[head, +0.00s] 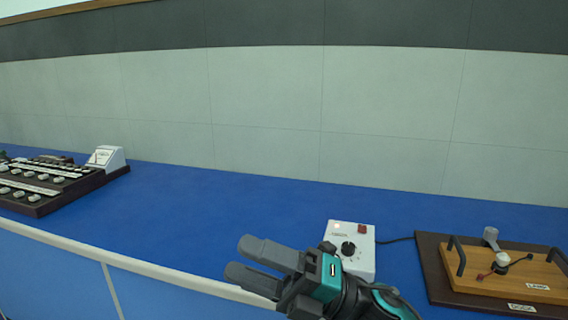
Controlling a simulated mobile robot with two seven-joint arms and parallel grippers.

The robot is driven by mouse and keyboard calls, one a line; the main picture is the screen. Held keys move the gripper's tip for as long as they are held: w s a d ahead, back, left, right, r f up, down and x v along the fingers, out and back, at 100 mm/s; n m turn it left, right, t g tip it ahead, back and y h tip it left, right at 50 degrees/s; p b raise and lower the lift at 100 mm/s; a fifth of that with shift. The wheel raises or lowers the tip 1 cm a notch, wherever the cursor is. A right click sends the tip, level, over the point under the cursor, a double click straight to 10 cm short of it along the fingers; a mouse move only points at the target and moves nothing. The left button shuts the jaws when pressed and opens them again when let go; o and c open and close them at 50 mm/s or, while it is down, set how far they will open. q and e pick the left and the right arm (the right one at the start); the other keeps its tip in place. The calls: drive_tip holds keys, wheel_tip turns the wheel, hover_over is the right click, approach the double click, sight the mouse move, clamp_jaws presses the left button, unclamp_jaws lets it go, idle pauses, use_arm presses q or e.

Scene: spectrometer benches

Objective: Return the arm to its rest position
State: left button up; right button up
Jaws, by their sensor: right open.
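My right gripper (256,268) is in the lower middle of the head view, over the front edge of the blue bench. Its two grey fingers point left and are apart, with nothing between them. Its teal and black wrist comes in from the bottom, right of centre, and covers the lower left part of a white control box. My left gripper is not in the head view.
The white control box (361,262) with a black knob stands just behind my right wrist. A wooden lamp board (540,270) on a dark base is at right. A dark panel (36,207) with several knobs and a white meter (107,158) stand at left. The blue bench (215,200) between is clear.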

drive_tip(key=w+d+f+m+t+h+p, duration=0.15)
drive_tip(key=d+f+m+t+h, duration=0.55)
drive_tip(key=m, duration=0.7)
drive_tip(key=w+d+f+m+t+h+p, duration=0.1)
drive_tip(key=w+d+f+m+t+h, duration=0.1)
drive_tip(key=d+f+m+t+h, duration=0.7)
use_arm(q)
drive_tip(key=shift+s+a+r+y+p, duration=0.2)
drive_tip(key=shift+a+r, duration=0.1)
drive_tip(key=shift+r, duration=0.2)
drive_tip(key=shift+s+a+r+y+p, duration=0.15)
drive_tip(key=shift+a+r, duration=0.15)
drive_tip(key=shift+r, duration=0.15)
use_arm(e)
drive_tip(key=s+d+f+m+g+h, duration=0.2)
drive_tip(key=s+f+m+g, duration=0.1)
drive_tip(key=s+f+m, duration=0.3)
drive_tip(key=s+d+f+m+g+h, duration=0.3)
drive_tip(key=s+f+m, duration=0.3)
drive_tip(key=s+f, duration=0.2)
wheel_tip(320, 180, down, 2)
drive_tip(key=shift+d+f+m, duration=0.25)
drive_tip(key=shift+d+m, duration=0.1)
drive_tip(key=shift+m, duration=0.05)
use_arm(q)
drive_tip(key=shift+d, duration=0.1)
use_arm(e)
drive_tip(key=shift+s, duration=0.1)
